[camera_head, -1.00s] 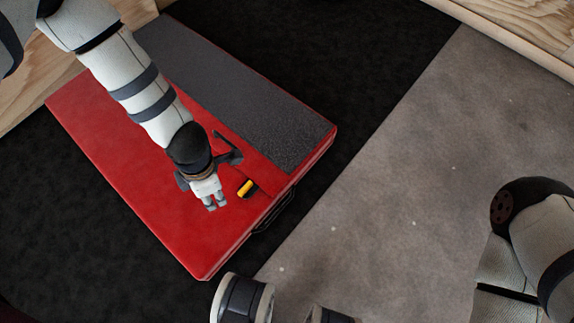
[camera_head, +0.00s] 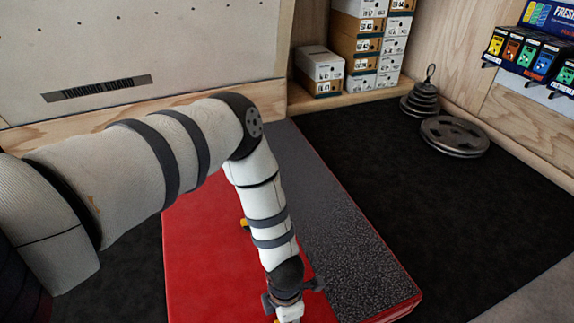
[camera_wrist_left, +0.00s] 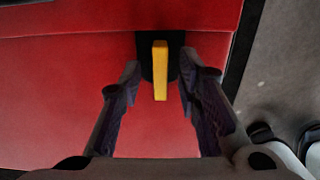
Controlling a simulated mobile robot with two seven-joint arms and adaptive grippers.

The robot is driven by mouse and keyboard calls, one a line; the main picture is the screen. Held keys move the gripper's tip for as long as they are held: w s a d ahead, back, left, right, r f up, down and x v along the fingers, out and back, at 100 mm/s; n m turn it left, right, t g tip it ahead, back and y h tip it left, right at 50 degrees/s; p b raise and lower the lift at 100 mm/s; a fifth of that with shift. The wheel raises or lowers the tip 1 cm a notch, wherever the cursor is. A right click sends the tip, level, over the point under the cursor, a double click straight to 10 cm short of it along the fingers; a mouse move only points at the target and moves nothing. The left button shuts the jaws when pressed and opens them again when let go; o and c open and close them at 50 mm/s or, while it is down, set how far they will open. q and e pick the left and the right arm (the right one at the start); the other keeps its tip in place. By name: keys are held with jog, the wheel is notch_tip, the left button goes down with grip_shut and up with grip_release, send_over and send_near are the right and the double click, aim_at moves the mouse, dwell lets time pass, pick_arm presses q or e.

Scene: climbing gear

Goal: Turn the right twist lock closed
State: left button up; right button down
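In the left wrist view a twist lock with a yellow lever (camera_wrist_left: 160,72) on a black base (camera_wrist_left: 175,52) sits on the seam of the red pad (camera_wrist_left: 60,105). The lever stands straight across the seam line. My left gripper (camera_wrist_left: 159,78) is open, with one fingertip on each side of the lever and a gap visible on both sides. In the head view my left arm reaches over the red pad (camera_head: 200,270), and its fingertips are cut off at the bottom edge. Another yellow piece (camera_head: 244,223) shows farther back, partly behind the arm. My right gripper is not in view.
The pad has a grey textured strip (camera_head: 340,230). Black matting (camera_head: 450,220) lies to its right. Weight plates (camera_head: 454,135), stacked shoe boxes (camera_head: 375,45) and a shelf of small packets (camera_head: 530,55) stand at the back, away from the arm.

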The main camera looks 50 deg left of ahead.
pick_arm(q)
grip_shut()
jog(key=m, duration=0.5)
jog(key=shift+r+p, duration=0.1)
jog(key=shift+p, duration=0.3)
jog(key=m, duration=0.4)
jog(key=shift+m, duration=0.3)
jog(key=m+p, duration=0.1)
jog(key=m, duration=0.3)
jog(key=shift+m, duration=2.2)
